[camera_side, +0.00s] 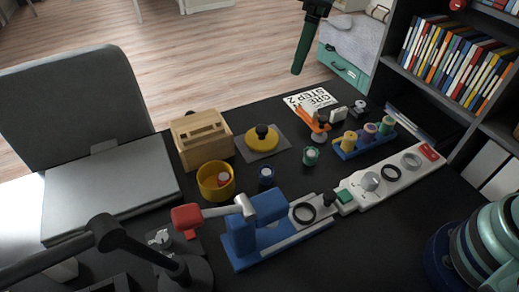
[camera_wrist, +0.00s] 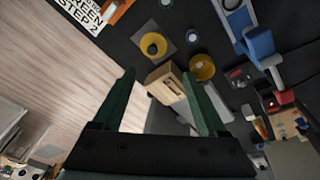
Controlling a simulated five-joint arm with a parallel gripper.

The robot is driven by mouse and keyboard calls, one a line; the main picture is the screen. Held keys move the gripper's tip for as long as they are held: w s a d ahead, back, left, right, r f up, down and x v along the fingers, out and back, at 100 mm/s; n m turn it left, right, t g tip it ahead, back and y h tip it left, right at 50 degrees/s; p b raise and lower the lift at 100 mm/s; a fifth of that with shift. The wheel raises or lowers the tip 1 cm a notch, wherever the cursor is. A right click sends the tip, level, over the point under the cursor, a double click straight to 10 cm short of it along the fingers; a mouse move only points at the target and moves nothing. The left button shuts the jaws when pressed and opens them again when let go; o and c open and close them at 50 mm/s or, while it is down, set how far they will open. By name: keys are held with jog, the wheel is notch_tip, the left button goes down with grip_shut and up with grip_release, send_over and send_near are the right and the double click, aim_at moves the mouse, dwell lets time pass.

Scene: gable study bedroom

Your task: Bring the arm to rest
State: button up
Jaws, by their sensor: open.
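My gripper (camera_side: 298,66) hangs at the top of the side view, high and clear of the desk's back edge, with a green finger pointing down. In the wrist view my gripper (camera_wrist: 158,73) shows two green fingers spread wide apart with nothing held between them. The wooden slotted box (camera_wrist: 166,82) appears beyond the gap between the fingers, well away from them. Most of my arm is out of the side view.
The black desk (camera_side: 370,225) bears a wooden box (camera_side: 203,138), yellow bowl (camera_side: 215,181), yellow knobbed disc (camera_side: 262,138), blue device (camera_side: 258,228), white panel (camera_side: 390,178) and blue spool rack (camera_side: 367,141). A bookshelf (camera_side: 440,92) stands at right, a chair (camera_side: 75,105) at left.

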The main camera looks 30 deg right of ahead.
jog(key=s+d+f+m+t, duration=0.1)
jog(key=s+d+m, duration=0.3)
jog(key=d, duration=0.4)
jog(key=s+d+f+m+t+h, duration=0.1)
jog(key=s+d+m+t, duration=0.1)
jog(key=s+d+m, duration=0.3)
jog(key=shift+s+d, duration=1.2)
jog(key=shift+d, duration=0.65)
